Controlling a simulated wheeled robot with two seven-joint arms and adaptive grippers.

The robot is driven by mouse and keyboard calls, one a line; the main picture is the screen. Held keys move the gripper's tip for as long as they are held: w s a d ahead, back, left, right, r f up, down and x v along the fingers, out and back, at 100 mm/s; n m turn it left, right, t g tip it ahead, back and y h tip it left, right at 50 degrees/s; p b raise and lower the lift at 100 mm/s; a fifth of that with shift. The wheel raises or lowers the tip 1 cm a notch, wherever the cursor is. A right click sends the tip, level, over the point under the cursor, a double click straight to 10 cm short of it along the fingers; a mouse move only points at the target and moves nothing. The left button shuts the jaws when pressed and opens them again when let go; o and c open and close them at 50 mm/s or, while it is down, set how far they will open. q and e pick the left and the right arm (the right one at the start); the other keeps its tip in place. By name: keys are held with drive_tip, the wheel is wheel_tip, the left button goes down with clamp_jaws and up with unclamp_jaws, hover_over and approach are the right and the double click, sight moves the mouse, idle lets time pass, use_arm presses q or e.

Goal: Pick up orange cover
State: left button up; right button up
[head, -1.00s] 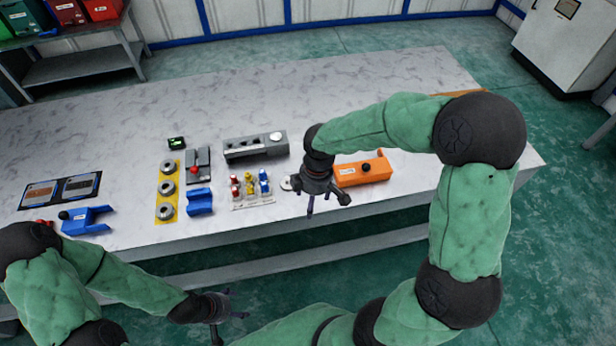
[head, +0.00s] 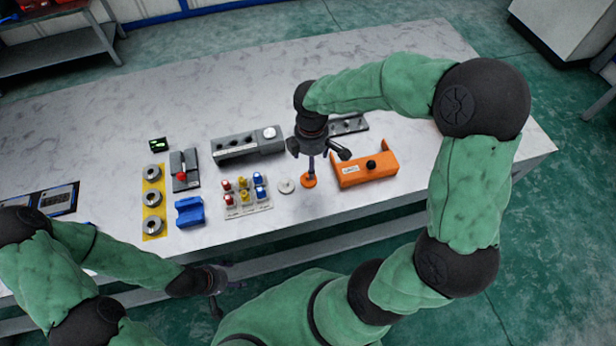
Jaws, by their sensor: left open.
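The orange cover (head: 352,179) is a low, U-shaped piece with a black knob and a white label. It sits on the table right of the middle, near the front edge. My left gripper (head: 224,287) is open and empty, low in front of the table's front edge, far from the cover.
An orange disc (head: 309,181) and a white disc (head: 286,186) lie below my right gripper. A grey plate (head: 347,125) lies behind the cover. Small coloured parts (head: 244,194), a blue block (head: 189,211) and a grey box (head: 247,147) stand left. The table's right end is clear.

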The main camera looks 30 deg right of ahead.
wheel_tip(320, 180, down, 3)
drive_tip(key=shift+w+f+b, duration=0.1)
drive_tip(key=shift+b, duration=0.3)
drive_tip(key=f+b, duration=0.1)
drive_tip(key=f, duration=0.2)
drive_tip(key=f+b, duration=0.1)
drive_tip(key=f, duration=0.1)
drive_tip(key=shift+a+b, duration=0.25)
drive_tip(key=shift+b, duration=0.05)
drive_tip(key=c, duration=1.1)
